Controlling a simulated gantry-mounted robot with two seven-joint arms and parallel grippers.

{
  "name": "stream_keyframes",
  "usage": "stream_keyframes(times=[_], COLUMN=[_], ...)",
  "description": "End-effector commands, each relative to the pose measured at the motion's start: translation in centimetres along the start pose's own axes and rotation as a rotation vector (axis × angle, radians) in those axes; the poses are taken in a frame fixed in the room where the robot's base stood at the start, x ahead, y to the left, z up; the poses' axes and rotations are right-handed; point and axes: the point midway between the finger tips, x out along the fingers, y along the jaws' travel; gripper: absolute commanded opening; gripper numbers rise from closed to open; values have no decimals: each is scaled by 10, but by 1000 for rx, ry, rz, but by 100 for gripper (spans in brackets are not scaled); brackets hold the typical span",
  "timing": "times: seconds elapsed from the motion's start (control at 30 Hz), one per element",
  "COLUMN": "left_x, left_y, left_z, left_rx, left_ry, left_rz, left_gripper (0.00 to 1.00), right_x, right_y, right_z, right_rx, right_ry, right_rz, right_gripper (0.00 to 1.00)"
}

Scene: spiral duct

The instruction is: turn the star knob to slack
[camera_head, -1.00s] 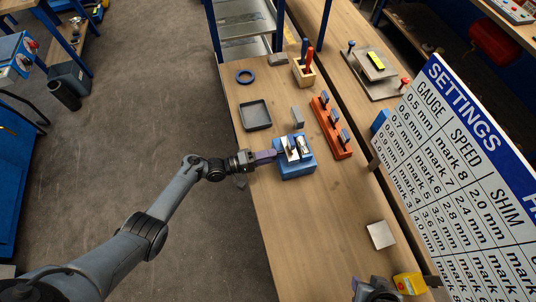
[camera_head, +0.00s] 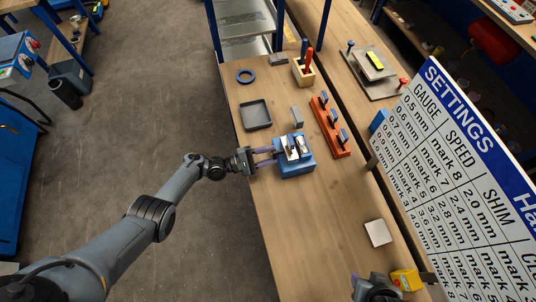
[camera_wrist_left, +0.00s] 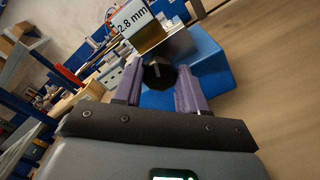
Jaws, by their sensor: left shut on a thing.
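The blue block-shaped device (camera_head: 296,168) stands on the wooden bench with metal plates on top; its blue body also shows in the left wrist view (camera_wrist_left: 212,70). The black star knob (camera_wrist_left: 158,74) is on its near side in the left wrist view, partly hidden by my fingers. My left gripper (camera_head: 274,156) reaches in from the left, and its two purple fingers (camera_wrist_left: 158,88) are shut on the knob, one on each side. A "2.8 mm" label (camera_wrist_left: 133,22) shows above the knob.
A red rack (camera_head: 330,127) with blue-grey pieces stands behind the device. A yellow box (camera_head: 408,281) is near my right gripper. The near bench is mostly clear.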

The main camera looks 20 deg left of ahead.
Motion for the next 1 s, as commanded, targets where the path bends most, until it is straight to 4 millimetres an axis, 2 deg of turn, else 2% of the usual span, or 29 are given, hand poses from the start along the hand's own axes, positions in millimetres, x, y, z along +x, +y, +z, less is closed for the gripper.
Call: stream_keyframes(times=[0.3,0.73,0.77,0.9,1.0], left_x=[0,0,0,0,0], left_y=[0,0,0,0,0], left_z=[0,0,0,0,0], left_rx=[-89,-97,-97,-97,-97], left_ry=[0,0,0,0,0], left_rz=[-1,-1,-1,-1,-1], left_gripper=[11,11,43,64,67], right_x=[-1,-1,-1,-1,-1], right_y=[1,-1,-1,-2,-2], right_z=[0,-1,-1,-1,-1], right_rx=[-3,4,5,7,7], right_ry=[0,1,1,1,1], right_rz=[2,-3,-4,-5,-5], right_gripper=[43,43,43,43,43])
